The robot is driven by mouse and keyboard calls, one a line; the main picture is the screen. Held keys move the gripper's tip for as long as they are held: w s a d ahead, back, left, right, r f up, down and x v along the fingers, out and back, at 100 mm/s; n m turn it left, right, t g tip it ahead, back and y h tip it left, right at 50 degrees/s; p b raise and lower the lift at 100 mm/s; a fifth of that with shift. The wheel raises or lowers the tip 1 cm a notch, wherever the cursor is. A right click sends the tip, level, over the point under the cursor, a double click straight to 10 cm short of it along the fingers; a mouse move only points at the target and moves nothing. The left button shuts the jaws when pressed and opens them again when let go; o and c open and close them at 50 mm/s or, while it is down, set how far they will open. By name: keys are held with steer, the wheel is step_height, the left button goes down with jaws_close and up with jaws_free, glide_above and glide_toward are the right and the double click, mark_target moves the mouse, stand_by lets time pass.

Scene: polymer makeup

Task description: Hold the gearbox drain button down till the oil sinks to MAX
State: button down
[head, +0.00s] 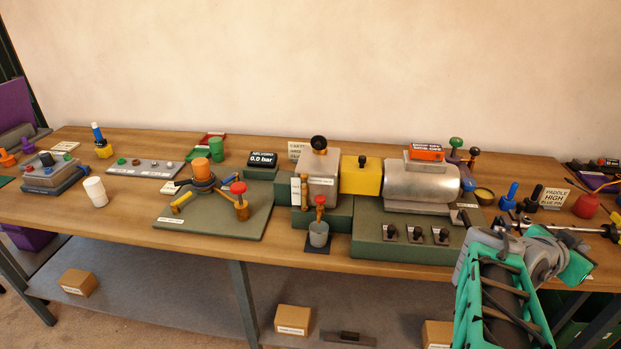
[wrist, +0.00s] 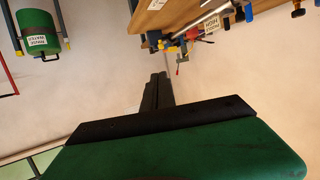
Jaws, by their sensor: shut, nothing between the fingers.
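A grey box-shaped housing (head: 322,178), seemingly the gearbox, stands mid-bench with a black knob on top, joined to a yellow block (head: 361,176) and a silver cylinder (head: 420,182). A narrow white strip (head: 296,190) is on its left front; no oil level or MAX mark is readable. A brass fitting with a red top (head: 320,205), possibly the drain button, sits in front above a grey cup (head: 318,234). In the wrist view my gripper (wrist: 160,78) is shut and empty, away from the gearbox. In the head view my arm is at lower right; its fingertips cannot be made out.
A green plate with an orange-topped valve assembly (head: 203,172) lies left of the gearbox. Black switches (head: 416,234) line the green base in front of the cylinder. Tools and blue-handled pieces (head: 508,197) crowd the right end. A green bin (wrist: 40,32) hangs in the wrist view.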

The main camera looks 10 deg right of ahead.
steer(key=w+a+f+n+t+y, duration=0.1)
steer(key=w+a+f+n+y, duration=0.25)
steer(key=a, duration=0.45)
steer(key=w+a+f+n+t+y, duration=0.1)
steer(key=w+a+f+n+y, duration=0.15)
steer(key=w+a, duration=0.45)
steer(key=w+a+f+n+t+y, duration=0.1)
steer(key=w+a+f+n+y, duration=0.15)
steer(key=a, duration=0.75)
steer(key=s+a+f+n+g+y, duration=0.1)
steer(key=s+a+n+y, duration=0.1)
steer(key=a, duration=0.4)
steer(key=s+a+f+n+y, duration=0.1)
steer(key=s+a+f+n, duration=0.1)
steer(key=a, duration=0.5)
steer(key=s+a+f+n+g+y, duration=0.1)
steer(key=s+a+n+y, duration=0.1)
steer(key=a, duration=0.5)
steer(key=shift+s+f+n+g+y, duration=0.3)
steer(key=shift+s+n+y, duration=0.05)
steer(key=shift+n, duration=0.5)
steer(key=shift+a, duration=0.15)
